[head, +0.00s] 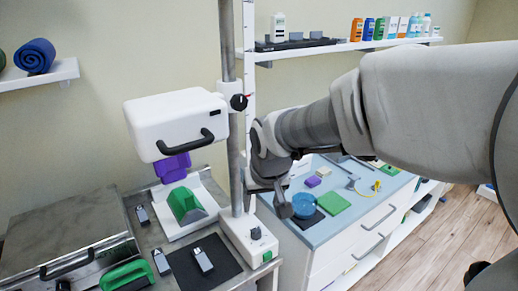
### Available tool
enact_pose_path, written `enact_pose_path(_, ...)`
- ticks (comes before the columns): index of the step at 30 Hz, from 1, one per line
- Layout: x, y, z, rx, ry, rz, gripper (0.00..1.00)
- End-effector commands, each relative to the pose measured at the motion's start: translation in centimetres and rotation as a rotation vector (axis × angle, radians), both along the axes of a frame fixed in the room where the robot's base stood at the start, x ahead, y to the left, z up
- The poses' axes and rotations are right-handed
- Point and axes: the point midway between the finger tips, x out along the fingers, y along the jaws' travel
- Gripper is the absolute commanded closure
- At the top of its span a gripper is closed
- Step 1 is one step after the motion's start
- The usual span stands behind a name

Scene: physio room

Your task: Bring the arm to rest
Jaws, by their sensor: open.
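My arm reaches in from the right edge, raised and stretched leftward across the view. My gripper (267,193) points down at the arm's far end, in front of the blue-grey counter top and close to the upright metal pole (236,140). Its jaws are open and I see nothing between them. It overlaps a blue round dish (303,204) in the picture; I cannot tell its height above the counter. The arm hides part of the wall and the counter's back.
A white device with a black handle (170,120) stands at left over a purple piece and a green block (186,205). A wall shelf (340,47) holds several bottles. The counter (345,222) carries small items.

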Motion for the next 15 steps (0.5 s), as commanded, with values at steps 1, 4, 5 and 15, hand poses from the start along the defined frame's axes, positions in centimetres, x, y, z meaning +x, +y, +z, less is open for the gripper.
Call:
enact_pose_path(1, 0.0, 0.0, 0.0, 0.0, 0.0, 0.0, 0.31)
enact_pose_path(4, 0.0, 0.0, 0.0, 0.0, -0.001, 0.0, 0.31)
enact_pose_path(5, 0.0, -0.1, 0.1, 0.002, -0.001, -0.001, 0.31)
enact_pose_path(15, -5.4, -5.9, 4.0, 0.05, -0.025, -0.073, 0.31)
